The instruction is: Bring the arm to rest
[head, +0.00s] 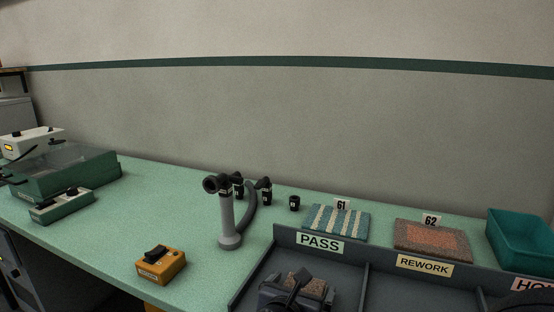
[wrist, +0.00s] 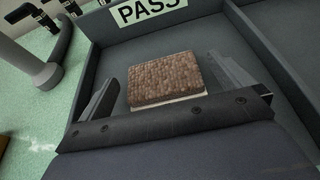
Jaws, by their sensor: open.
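My gripper (wrist: 170,92) is open in the wrist view, with its two fingers apart on either side of a brown tufted sample (wrist: 162,76). The sample lies in the tray compartment labelled PASS (wrist: 150,10). I cannot tell whether the fingers touch it, but a gap shows on each side. In the head view my gripper (head: 301,290) is low over the PASS compartment at the bottom, and part of the brown sample (head: 314,284) shows beside it.
The grey divided tray (head: 366,285) also has a REWORK compartment. A grey post (head: 228,220) with a hose stands left of it, near an orange control box (head: 161,265). Samples 61 (head: 336,222) and 62 (head: 432,240) and a teal bin (head: 520,240) lie behind the tray.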

